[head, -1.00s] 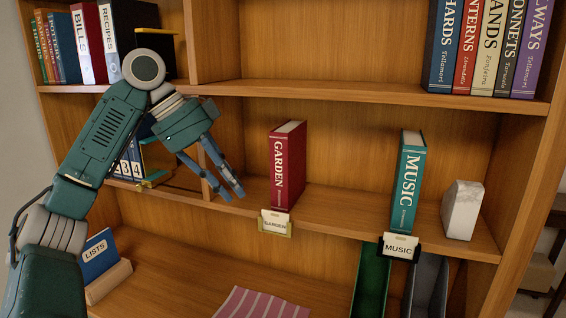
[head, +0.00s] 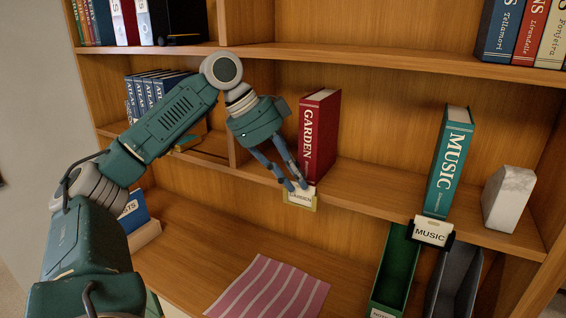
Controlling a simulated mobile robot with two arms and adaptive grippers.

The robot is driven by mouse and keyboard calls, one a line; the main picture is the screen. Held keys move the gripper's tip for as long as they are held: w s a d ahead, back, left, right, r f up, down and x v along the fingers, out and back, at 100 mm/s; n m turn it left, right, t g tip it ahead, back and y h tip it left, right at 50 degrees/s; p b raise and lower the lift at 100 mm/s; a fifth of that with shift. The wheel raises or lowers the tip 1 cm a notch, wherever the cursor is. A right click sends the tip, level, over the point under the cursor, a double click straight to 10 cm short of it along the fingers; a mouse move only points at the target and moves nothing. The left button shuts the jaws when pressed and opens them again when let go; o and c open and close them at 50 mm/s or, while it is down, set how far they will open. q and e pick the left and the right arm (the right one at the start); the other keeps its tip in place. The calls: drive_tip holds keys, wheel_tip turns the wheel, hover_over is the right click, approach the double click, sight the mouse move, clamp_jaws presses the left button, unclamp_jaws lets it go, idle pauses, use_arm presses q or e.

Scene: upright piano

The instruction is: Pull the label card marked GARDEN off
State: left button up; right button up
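The label card marked GARDEN (head: 300,199) sits in a tan holder on the front edge of the middle shelf, below the upright red GARDEN book (head: 318,140). My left gripper (head: 296,186) comes in from the upper left, fingers pointing down. Its two fingertips are a little apart, with nothing visibly held between them. They are at the card's top edge and overlap it in the picture; I cannot tell whether they touch it. My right gripper is out of view.
A teal MUSIC book (head: 449,163) stands to the right above a MUSIC card (head: 431,232) in a dark holder. A pale stone block (head: 508,198) stands beyond it. Below are a green box (head: 398,262), a grey box (head: 456,278) and a striped cloth (head: 268,288).

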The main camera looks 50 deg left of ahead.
use_arm(q)
drive_tip(key=shift+w+d+f, duration=0.25)
drive_tip(key=shift+f, duration=0.35)
clamp_jaws()
